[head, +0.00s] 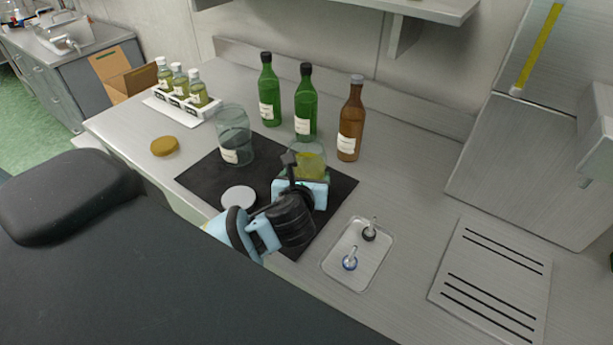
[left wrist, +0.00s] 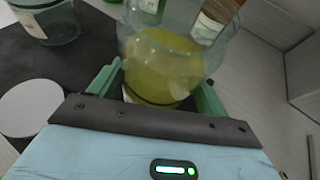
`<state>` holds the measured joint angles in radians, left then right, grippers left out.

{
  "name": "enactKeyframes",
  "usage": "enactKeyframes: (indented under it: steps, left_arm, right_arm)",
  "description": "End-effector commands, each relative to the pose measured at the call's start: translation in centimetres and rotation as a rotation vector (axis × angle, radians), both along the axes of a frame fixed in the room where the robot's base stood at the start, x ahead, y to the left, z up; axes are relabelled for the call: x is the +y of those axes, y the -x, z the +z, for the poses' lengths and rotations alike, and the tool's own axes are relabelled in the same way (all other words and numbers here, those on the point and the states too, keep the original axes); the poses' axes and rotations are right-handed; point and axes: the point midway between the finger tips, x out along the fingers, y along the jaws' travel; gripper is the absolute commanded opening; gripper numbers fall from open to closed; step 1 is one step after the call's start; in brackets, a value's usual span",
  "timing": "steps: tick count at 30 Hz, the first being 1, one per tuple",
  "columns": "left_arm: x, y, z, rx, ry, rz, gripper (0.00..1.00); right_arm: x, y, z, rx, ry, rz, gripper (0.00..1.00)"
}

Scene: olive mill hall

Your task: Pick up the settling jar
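A clear glass jar with yellow-green liquid (head: 309,163), which looks like the settling jar, is at the right part of the black mat. In the left wrist view this jar (left wrist: 165,65) fills the space between my left gripper's green fingers. My left gripper (head: 301,178) reaches it from the front, one finger along each side. The fingers lie close against the glass, but I cannot tell whether they press on it. The jar's lower part and base are largely hidden by the gripper. My right gripper is not in view.
An empty labelled jar (head: 235,137) and a white disc (head: 239,198) are on the mat (head: 200,172). Two green bottles (head: 306,103) and a brown bottle (head: 350,120) stand close behind. A small tray (head: 340,268) with two stoppers lies to the right. The counter's right part has free room.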

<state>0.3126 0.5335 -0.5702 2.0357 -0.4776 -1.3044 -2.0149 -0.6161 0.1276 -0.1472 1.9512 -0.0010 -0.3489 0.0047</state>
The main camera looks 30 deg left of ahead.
Motion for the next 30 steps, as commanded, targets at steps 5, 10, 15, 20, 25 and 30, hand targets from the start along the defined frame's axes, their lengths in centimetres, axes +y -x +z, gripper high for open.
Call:
enactKeyframes:
  steps: [5, 10, 15, 20, 25, 30]
  left_arm:
    - [0.0, 0.0, 0.0, 0.001, 0.0, 0.0, 0.45]
    - [0.0, 0.0, 0.0, 0.001, 0.0, 0.0, 0.23]
    - [0.0, -0.1, 0.3, -0.007, -0.001, 0.0, 0.22]
    - [0.1, -0.1, 0.3, -0.007, -0.001, 0.001, 0.22]
    - [0.2, -0.3, 0.6, -0.008, -0.001, 0.001, 0.22]
    - [0.6, -0.7, 1.1, -0.009, -0.001, 0.001, 0.22]
  right_arm:
    - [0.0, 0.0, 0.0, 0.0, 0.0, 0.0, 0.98]
    - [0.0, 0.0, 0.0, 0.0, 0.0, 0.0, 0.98]
    - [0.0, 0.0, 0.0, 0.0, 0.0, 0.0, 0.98]
    - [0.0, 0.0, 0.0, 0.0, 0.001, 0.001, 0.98]
    - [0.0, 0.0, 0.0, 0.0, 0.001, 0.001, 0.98]
    - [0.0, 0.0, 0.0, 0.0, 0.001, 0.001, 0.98]
